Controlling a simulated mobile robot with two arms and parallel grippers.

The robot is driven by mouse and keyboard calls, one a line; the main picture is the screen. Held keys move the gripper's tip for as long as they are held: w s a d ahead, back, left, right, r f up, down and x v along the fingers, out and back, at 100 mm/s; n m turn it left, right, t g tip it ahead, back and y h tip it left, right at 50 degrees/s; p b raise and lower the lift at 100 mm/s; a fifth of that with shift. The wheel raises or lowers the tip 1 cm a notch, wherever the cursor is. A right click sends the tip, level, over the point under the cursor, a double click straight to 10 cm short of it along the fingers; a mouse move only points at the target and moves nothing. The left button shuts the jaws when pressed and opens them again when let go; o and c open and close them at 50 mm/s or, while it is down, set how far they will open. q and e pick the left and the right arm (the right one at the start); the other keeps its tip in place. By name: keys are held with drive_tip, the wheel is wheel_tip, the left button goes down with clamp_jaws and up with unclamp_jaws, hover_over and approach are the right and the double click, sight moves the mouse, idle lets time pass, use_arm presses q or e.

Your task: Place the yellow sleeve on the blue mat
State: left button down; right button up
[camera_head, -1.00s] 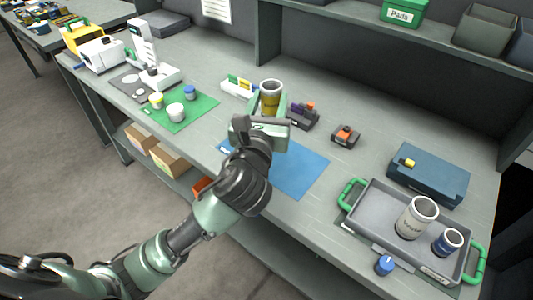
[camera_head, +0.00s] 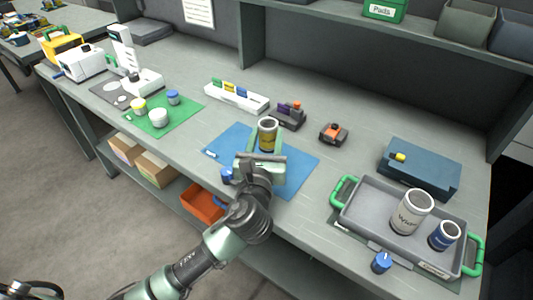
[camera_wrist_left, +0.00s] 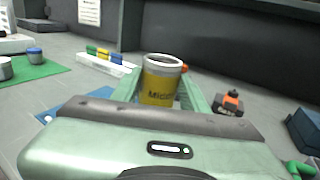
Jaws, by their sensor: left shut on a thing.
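The yellow sleeve (camera_head: 267,138) is a short cylinder with a pale rim and a yellow band, held upright between the fingers of my left gripper (camera_head: 266,150). It also shows in the left wrist view (camera_wrist_left: 161,82), with dark lettering partly hidden by my gripper. The blue mat (camera_head: 228,140) lies on the bench, under and around my gripper in the head view. I cannot tell whether the sleeve's base touches the mat, because my gripper hides it. A blue knob-like thing (camera_head: 227,175) shows at the mat's front edge. My right gripper is not in view.
A grey tray (camera_head: 360,222) with green handles holds a white sleeve (camera_head: 411,212) and a blue sleeve (camera_head: 444,236) at the right. A white rack (camera_head: 236,97), dark fixtures (camera_head: 288,116) and an orange-topped block (camera_head: 333,133) stand behind the mat. A green mat (camera_head: 185,117) lies left.

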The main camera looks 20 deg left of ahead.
sight(267, 151)
use_arm(q)
wheel_tip(267, 151, down, 4)
drive_tip(key=shift+f+b, duration=0.1)
drive_tip(key=shift+b, duration=0.5)
drive_tip(key=shift+f, duration=0.1)
drive_tip(key=shift+f, duration=0.15)
drive_tip(key=c, duration=0.7)
unclamp_jaws()
drive_tip(key=shift+c, duration=0.2)
drive_tip(key=shift+s, duration=0.2)
drive_tip(key=s, duration=0.4)
drive_tip(key=s+d, duration=0.1)
drive_tip(key=s, duration=0.6)
drive_tip(key=shift+s+d+b, duration=0.25)
drive_tip(key=shift+s+b, duration=0.05)
drive_tip(key=shift+b, duration=0.05)
